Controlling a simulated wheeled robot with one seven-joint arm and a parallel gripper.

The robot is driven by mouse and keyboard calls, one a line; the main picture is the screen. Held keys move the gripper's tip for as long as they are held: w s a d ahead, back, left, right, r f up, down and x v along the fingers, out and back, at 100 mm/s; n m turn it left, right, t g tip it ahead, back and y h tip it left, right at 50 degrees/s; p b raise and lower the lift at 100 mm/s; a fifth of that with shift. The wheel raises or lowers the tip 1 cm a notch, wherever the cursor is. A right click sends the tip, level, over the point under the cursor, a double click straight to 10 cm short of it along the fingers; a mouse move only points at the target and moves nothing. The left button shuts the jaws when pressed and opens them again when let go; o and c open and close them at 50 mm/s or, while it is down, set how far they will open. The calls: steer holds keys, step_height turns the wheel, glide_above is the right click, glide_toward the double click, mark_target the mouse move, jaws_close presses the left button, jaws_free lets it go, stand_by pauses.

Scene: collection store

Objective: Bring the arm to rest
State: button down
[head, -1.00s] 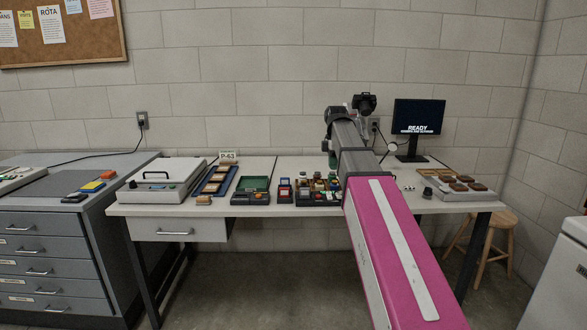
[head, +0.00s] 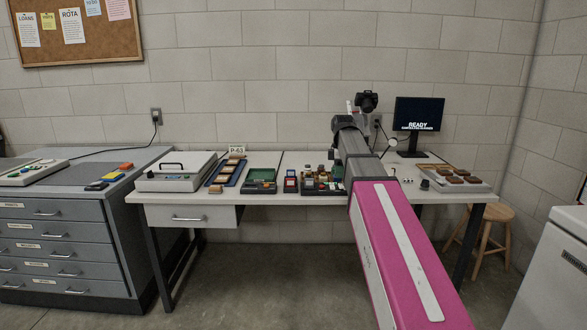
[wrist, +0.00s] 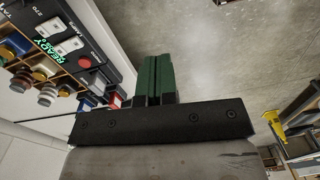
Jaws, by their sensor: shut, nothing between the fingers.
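My arm, with a magenta link and grey joints, reaches from the lower right over the table (head: 275,199) in the head view. Its far end is above the right half of the table, and the fingers cannot be made out there. In the wrist view my gripper (wrist: 157,78) shows as two green fingers pressed together, with nothing between them. They are beside a box of small coloured-cap bottles (wrist: 45,93) and a dark panel marked READY, with grey floor beyond.
On the table stand a white lidded case (head: 178,182), a blue tray (head: 226,173), a green-lined box (head: 260,181) and a tray of brown pieces (head: 455,190). A monitor (head: 418,113) is at the back right. A stool (head: 483,222) and a white cabinet (head: 550,275) stand at right.

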steer(key=s+f+m, duration=0.5)
steer(key=s+f, duration=0.2)
steer(key=f, duration=0.5)
steer(key=s+d+f+m, duration=0.1)
steer(key=s+f+m, duration=0.5)
steer(key=f, duration=0.5)
steer(key=s+f+m, duration=0.5)
steer(key=s+f, duration=0.3)
steer(key=f, duration=0.4)
steer(key=shift+d+f+m+t, duration=0.3)
steer(key=shift+d+f+m, duration=0.05)
steer(key=shift+m, duration=0.05)
steer(key=shift+w, duration=0.1)
